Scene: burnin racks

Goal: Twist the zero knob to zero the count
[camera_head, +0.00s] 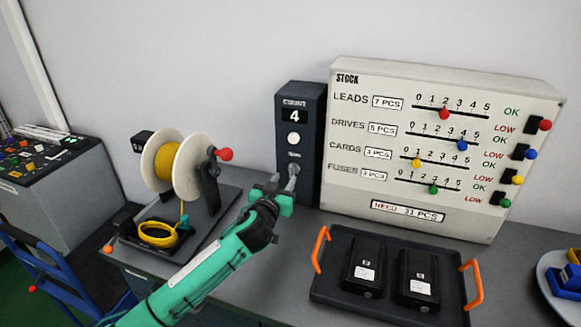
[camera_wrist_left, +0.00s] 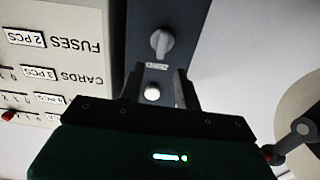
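The dark counter box (camera_head: 300,115) stands against the wall, its display showing 4 above a round white button (camera_head: 293,139). My left gripper (camera_head: 284,180) is in front of the box's lower part. Its fingers (camera_wrist_left: 160,80) are apart with nothing between them, and the knob lies beyond the tips. My right gripper is not in view.
A white stock board (camera_head: 440,150) with coloured sliders stands right of the box. A dark tray (camera_head: 335,275) with orange handles holds two black packs. A yellow wire spool (camera_head: 168,162) on a stand is to the left of the box, with a red-ended crank towards it.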

